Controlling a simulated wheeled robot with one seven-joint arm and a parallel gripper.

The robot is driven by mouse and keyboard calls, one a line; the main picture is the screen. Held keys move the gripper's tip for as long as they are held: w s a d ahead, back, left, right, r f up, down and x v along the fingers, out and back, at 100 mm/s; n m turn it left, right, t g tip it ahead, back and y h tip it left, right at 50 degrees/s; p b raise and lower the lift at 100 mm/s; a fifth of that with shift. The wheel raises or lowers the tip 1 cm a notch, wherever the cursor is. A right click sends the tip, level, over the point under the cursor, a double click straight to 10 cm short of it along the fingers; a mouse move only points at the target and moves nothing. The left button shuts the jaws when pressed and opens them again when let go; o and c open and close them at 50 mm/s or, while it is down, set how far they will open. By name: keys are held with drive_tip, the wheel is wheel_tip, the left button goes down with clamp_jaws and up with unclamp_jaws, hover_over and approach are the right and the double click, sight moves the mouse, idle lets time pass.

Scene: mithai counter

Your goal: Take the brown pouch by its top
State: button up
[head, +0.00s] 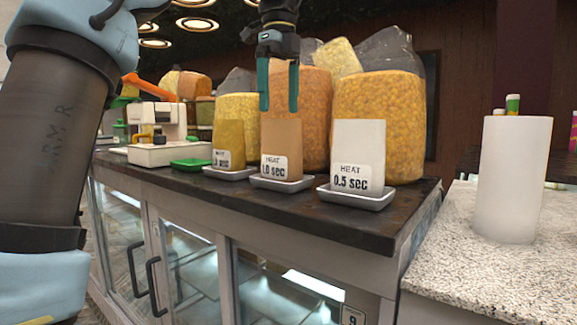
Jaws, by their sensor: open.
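The brown pouch (283,136) stands upright on a small pale tray (281,184) on the dark counter. Its white label reads "HEAT 1.0 sec". My gripper (278,106) points straight down over it, with two teal fingers spread apart. The fingertips are at about the height of the pouch's top edge in the picture. I cannot tell from this one view whether they reach past that edge or touch it. Nothing is seen held.
A mustard pouch (229,138) stands to the left and a white pouch (359,143) marked 0.5 sec to the right, each on a tray. Large snack bags (378,112) stand close behind.

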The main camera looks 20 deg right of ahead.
sight(281, 153)
drive_tip(key=shift+w+d+f, duration=0.15)
drive_tip(key=shift+w+f, duration=0.05)
drive_tip(key=shift+f, duration=0.05)
wheel_tip(281, 153, down, 5)
drive_tip(key=shift+b, duration=0.3)
drive_tip(key=shift+s+f+p, duration=0.15)
drive_tip(key=shift+f+p, duration=0.05)
drive_tip(key=shift+f, duration=1.1)
drive_tip(key=shift+s+f+p, duration=0.1)
drive_tip(key=shift+f+p, duration=0.1)
drive_tip(key=shift+f, duration=1.1)
drive_tip(key=shift+f, duration=0.25)
drive_tip(key=c, duration=1.3)
